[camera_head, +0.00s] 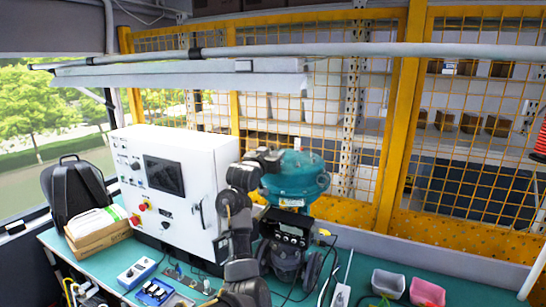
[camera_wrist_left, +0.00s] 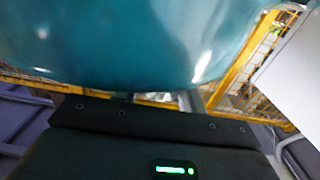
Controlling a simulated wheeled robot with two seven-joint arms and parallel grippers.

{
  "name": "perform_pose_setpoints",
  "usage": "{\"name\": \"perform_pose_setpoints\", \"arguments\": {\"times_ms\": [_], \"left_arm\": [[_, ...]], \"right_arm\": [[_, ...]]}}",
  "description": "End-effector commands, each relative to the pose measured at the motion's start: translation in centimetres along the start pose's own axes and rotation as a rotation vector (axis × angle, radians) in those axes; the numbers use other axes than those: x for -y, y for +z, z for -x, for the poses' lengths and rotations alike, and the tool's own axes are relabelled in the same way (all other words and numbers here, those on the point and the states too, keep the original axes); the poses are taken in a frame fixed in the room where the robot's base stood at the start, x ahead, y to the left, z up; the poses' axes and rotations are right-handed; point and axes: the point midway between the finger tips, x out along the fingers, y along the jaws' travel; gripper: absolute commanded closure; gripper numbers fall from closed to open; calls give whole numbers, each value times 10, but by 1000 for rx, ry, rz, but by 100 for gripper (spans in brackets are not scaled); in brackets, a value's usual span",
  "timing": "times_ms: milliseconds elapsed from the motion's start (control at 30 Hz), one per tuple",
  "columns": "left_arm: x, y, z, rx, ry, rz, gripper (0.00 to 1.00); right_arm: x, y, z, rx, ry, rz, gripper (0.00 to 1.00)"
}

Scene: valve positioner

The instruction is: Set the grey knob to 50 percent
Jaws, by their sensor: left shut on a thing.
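The teal valve actuator (camera_head: 290,181) stands right of centre in the head view, with a black positioner unit (camera_head: 287,231) below it. My left gripper (camera_head: 268,158) is at the upper left side of the actuator, its dark arm coming up from the bottom. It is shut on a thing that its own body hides. In the left wrist view, the teal housing (camera_wrist_left: 130,40) fills the top, very close to the dark gripper body (camera_wrist_left: 150,140); the fingertips do not show. I cannot make out the grey knob or its setting. My right gripper is not in view.
A white control cabinet (camera_head: 205,170) with a screen stands just left of my arm. A yellow mesh fence (camera_head: 480,130) closes off the back.

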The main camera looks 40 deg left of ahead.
Motion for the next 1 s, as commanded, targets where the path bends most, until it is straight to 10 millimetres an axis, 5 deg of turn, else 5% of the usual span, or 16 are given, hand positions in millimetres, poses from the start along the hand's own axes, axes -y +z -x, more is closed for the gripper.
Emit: {"name": "perform_pose_setpoints", "arguments": {"times_ms": [1000], "left_arm": [[3,-1,0,3,750,3,82]], "right_arm": [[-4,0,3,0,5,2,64]]}}
